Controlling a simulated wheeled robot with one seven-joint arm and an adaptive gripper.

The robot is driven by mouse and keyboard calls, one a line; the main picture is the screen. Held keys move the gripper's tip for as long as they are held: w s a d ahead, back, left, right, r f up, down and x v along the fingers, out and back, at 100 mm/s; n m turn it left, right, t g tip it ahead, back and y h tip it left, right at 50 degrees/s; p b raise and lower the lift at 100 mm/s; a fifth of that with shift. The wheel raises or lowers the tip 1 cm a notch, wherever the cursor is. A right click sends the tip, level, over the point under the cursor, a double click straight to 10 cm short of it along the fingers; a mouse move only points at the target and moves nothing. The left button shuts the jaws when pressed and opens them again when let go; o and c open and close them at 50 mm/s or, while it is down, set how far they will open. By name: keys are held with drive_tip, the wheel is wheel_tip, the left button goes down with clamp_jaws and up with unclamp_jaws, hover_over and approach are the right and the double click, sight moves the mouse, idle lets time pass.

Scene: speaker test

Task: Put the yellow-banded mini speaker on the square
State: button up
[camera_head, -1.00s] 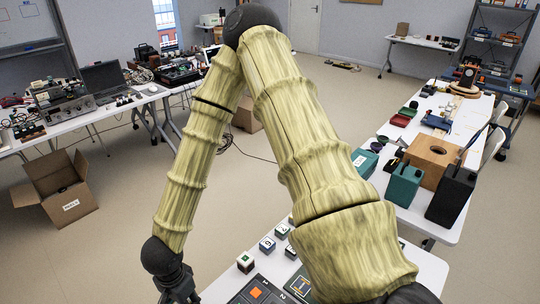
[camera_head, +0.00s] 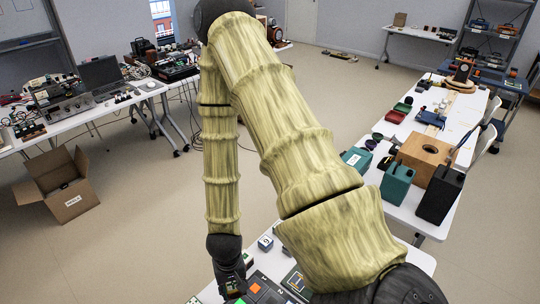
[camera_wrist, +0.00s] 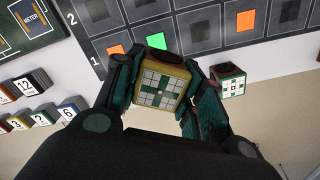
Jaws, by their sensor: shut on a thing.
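My gripper (camera_wrist: 155,95) is shut on a small cube speaker with yellow edges, the yellow-banded mini speaker (camera_wrist: 160,88), with a white grid pattern on its green face. In the wrist view the speaker covers part of a dark panel (camera_wrist: 133,9) with rows of squares. A green square (camera_wrist: 156,41) shows just behind the speaker, and an orange square (camera_wrist: 115,51) to its left. Another orange square (camera_wrist: 246,20) lies farther right. I cannot tell whether the speaker touches the panel. In the head view my gripper (camera_head: 233,287) is low beside the panel; the held speaker is not clear there.
Several numbered blocks (camera_wrist: 33,82) stand at the left. A dark board marked METER (camera_wrist: 30,21) lies at the upper left. Beyond the table edge is floor.

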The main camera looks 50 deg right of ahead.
drive_tip(key=s+d+r+n+p, duration=0.45)
drive_tip(key=s+d+n, duration=0.2)
drive_tip(key=s, duration=0.25)
drive_tip(key=f+b, duration=0.1)
drive_tip(key=f, duration=0.1)
drive_tip(key=f+b, duration=0.4)
drive_tip(key=shift+d+f, duration=0.15)
drive_tip(key=shift+d, duration=0.1)
drive_tip(key=shift+f+p, duration=0.35)
drive_tip(key=shift+f, duration=2)
drive_tip(key=o, duration=0.7)
drive_tip(key=shift+f, duration=0.15)
drive_tip(key=o, duration=0.4)
drive_tip(key=shift+o, duration=0.2)
